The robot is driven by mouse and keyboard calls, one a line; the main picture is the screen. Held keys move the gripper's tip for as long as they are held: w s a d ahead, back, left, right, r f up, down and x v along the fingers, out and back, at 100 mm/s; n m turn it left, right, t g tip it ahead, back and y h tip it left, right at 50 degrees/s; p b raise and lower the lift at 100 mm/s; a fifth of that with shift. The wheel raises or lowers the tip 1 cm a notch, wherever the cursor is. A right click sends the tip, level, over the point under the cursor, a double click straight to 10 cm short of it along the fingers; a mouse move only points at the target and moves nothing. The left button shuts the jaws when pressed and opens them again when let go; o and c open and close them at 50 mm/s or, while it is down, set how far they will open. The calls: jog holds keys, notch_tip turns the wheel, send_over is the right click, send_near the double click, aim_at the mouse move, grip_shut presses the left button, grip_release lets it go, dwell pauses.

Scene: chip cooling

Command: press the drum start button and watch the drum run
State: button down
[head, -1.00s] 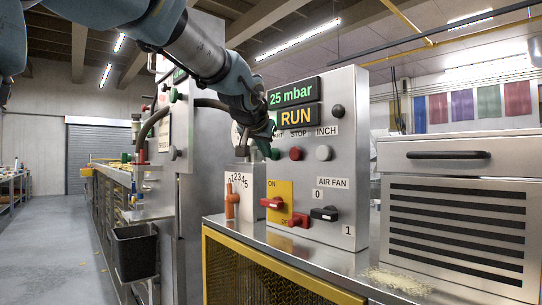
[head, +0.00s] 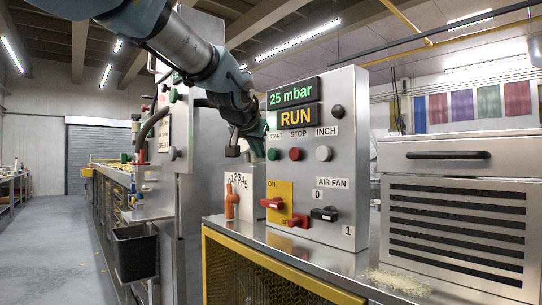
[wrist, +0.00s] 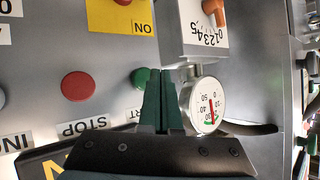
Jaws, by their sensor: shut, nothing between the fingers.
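The green START button (head: 273,154) is on the grey control panel (head: 345,190), left of the red STOP button (head: 295,154). The panel's lit display (head: 297,117) reads RUN, under a green 25 mbar readout (head: 293,93). My gripper (head: 258,148) is shut and empty, just left of the START button and apart from the panel as far as I can tell. In the wrist view, the shut fingers (wrist: 161,98) point past the green button (wrist: 140,77), partly beside it. The drum itself cannot be made out.
A round gauge (wrist: 206,105) stands close beside the fingers. An orange lever (head: 231,202), red switches (head: 272,203) and the black AIR FAN switch (head: 324,214) stick out lower down. A grey INCH button (head: 323,153) is on the right. A vented steel cabinet (head: 455,210) stands further right.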

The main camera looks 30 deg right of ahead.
jog(key=a, duration=0.2)
jog(key=s+a, duration=0.1)
jog(key=a, duration=0.1)
jog(key=shift+a+p, duration=0.25)
jog(key=shift+p, duration=0.1)
jog(key=shift+w, duration=0.1)
dwell(0.5)
jog(key=w+a+f+n+g+y, duration=0.3)
jog(key=a+f+n+y, duration=0.15)
jog(key=a+f, duration=1.4)
jog(key=s+a+f+n+g+y, duration=0.1)
jog(key=s+a+f+n+g, duration=0.1)
jog(key=s+a+f, duration=0.4)
jog(key=s+a+f+n+g+y, duration=0.2)
jog(key=s+a+f+n, duration=0.1)
jog(key=s+a+f, duration=0.4)
jog(key=a+f, duration=0.3)
jog(key=f, duration=0.2)
jog(key=shift+f+g, duration=0.25)
jog(key=shift+g, duration=0.15)
jog(key=shift+w+a+y, duration=0.1)
jog(key=shift+y, duration=0.15)
dwell(2.3)
